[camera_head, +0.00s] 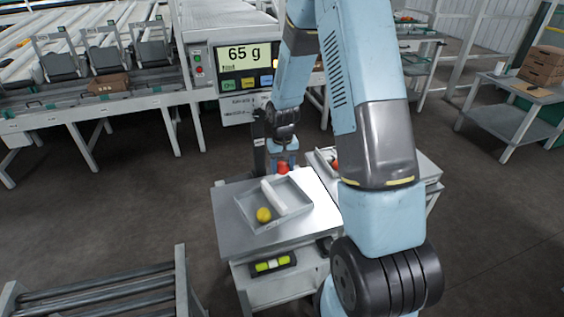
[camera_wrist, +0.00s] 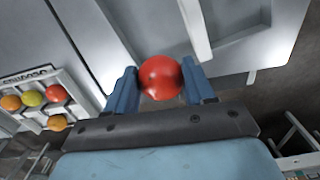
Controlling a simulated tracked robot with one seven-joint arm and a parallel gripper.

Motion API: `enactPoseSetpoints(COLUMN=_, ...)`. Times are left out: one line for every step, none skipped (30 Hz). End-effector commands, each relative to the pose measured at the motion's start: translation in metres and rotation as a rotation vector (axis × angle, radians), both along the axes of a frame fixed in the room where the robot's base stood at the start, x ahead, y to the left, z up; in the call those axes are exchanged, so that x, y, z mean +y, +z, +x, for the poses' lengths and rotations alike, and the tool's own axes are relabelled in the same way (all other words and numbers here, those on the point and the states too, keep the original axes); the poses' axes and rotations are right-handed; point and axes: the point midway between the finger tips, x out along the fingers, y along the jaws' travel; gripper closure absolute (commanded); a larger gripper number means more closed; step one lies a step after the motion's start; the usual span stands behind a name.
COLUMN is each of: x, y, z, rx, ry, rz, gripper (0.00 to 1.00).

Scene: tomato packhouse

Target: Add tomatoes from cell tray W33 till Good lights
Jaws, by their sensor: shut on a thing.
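My gripper (camera_wrist: 160,88) is shut on a red tomato (camera_wrist: 160,76), one blue finger on each side. In the head view the red tomato (camera_head: 283,168) hangs near the far edge of a grey divided tray (camera_head: 292,222). That tray lies on a pale platform and holds one yellow tomato (camera_head: 263,215) in its near-left part. The display (camera_head: 246,58) reads 65 g; which of its green, yellow and blue fields is lit is unclear. In the wrist view a cell tray (camera_wrist: 58,76) at left holds several orange, yellow and red tomatoes; its label is unreadable.
My arm hides part of the side table (camera_head: 428,172). A roller conveyor (camera_head: 110,290) stands at front left. A sorting line with a brown box (camera_head: 108,84) runs behind at left. A shelf table (camera_head: 505,115) with boxes is at far right. Open floor lies between.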

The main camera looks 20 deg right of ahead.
Motion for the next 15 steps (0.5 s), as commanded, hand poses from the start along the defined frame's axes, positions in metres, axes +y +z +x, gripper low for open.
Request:
enactPoseSetpoints(x=0.000, y=-0.005, z=0.000, rx=0.001, ry=0.000, rz=0.000, gripper=0.61)
enactPoseSetpoints(x=0.000, y=-0.008, z=0.000, rx=0.001, ry=-0.001, rz=0.000, gripper=0.61)
enactPoseSetpoints(x=-0.001, y=-0.012, z=0.000, rx=0.001, ry=-0.002, rz=0.000, gripper=0.61)
enactPoseSetpoints(x=-0.001, y=-0.015, z=0.000, rx=0.002, ry=-0.002, rz=0.000, gripper=0.61)
enactPoseSetpoints(x=-0.001, y=-0.018, z=0.000, rx=0.002, ry=-0.003, rz=0.000, gripper=0.61)
enactPoseSetpoints(x=-0.001, y=-0.021, z=0.000, rx=0.001, ry=-0.004, rz=0.000, gripper=0.61)
enactPoseSetpoints(x=-0.001, y=-0.024, z=0.000, rx=0.001, ry=-0.004, rz=0.000, gripper=0.61)
enactPoseSetpoints(x=-0.002, y=-0.027, z=0.000, rx=0.001, ry=-0.005, rz=0.000, gripper=0.61)
enactPoseSetpoints(x=-0.002, y=-0.031, z=0.000, rx=0.002, ry=-0.005, rz=0.000, gripper=0.61)
enactPoseSetpoints(x=-0.002, y=-0.034, z=0.000, rx=0.002, ry=-0.005, rz=0.000, gripper=0.61)
enactPoseSetpoints(x=-0.002, y=-0.037, z=0.000, rx=0.001, ry=-0.006, rz=0.000, gripper=0.61)
enactPoseSetpoints(x=-0.002, y=-0.041, z=0.000, rx=0.001, ry=-0.006, rz=0.000, gripper=0.61)
enactPoseSetpoints(x=-0.002, y=-0.044, z=0.000, rx=0.001, ry=-0.006, rz=0.000, gripper=0.61)
enactPoseSetpoints(x=-0.003, y=-0.047, z=0.000, rx=0.002, ry=-0.006, rz=0.000, gripper=0.61)
enactPoseSetpoints(x=-0.003, y=-0.050, z=0.000, rx=0.002, ry=-0.006, rz=0.000, gripper=0.61)
